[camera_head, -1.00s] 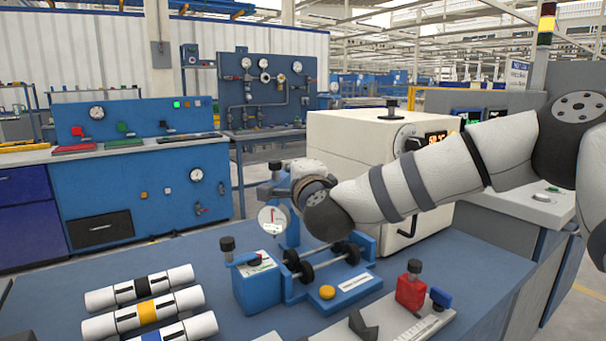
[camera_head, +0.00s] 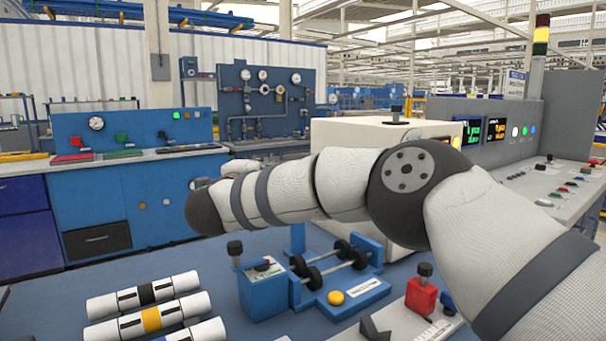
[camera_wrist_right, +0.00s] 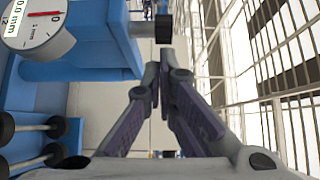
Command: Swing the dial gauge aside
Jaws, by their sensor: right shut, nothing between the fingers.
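The dial gauge (camera_wrist_right: 38,28) shows at the upper left of the right wrist view, with a white face, red needle and 0.0 mm readout. A blue arm (camera_wrist_right: 110,40) beside it ends in a black knob (camera_wrist_right: 163,28). My right gripper (camera_wrist_right: 160,75) is shut and empty, its fingertips close to that knob; I cannot tell whether they touch. In the head view my right arm hides the gauge and the gripper. Only a bit of the blue post (camera_head: 298,238) shows under the arm, behind the blue roller fixture (camera_head: 360,292). My left gripper is not in view.
Several white pipes with coloured bands (camera_head: 143,295) lie at the front left of the blue table (camera_head: 215,258). A blue block with a black knob (camera_head: 263,290) stands beside the rollers. A red clamp (camera_head: 421,297) is at the front right. A white cabinet (camera_head: 330,130) stands behind my arm.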

